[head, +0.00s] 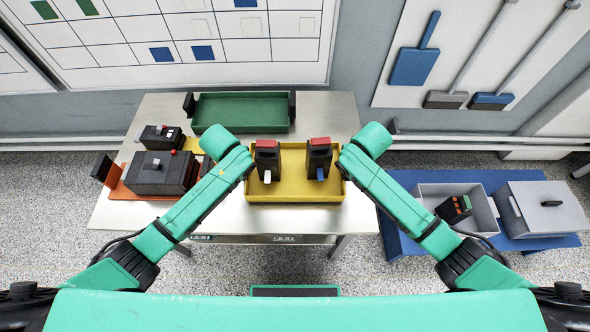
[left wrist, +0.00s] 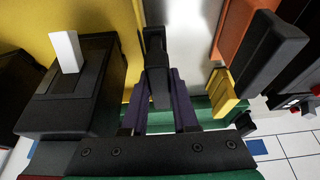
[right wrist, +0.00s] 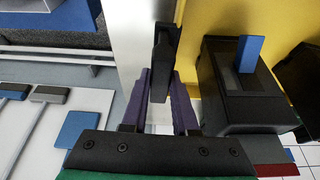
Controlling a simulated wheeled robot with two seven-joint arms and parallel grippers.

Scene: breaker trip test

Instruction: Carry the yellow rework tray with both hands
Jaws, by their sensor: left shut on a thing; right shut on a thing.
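The yellow rework tray (head: 295,190) is in front of me at the right part of the steel table. Inside it stand a breaker with a white lever (head: 267,160) on the left and a breaker with a blue lever (head: 319,160) on the right. My left gripper (left wrist: 158,88) is shut on the tray's left black handle (left wrist: 155,45). My right gripper (right wrist: 160,88) is shut on the right black handle (right wrist: 163,50). In the head view my arms hide both grips. The tray looks level; I cannot tell whether it touches the table.
A green tray (head: 240,112) lies behind on the steel table (head: 215,222). An orange tray (head: 124,188) with dark devices stands at the left. At the right, a blue mat (head: 405,245) carries an open grey bin (head: 483,212) with a breaker and a lidded grey box (head: 545,215).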

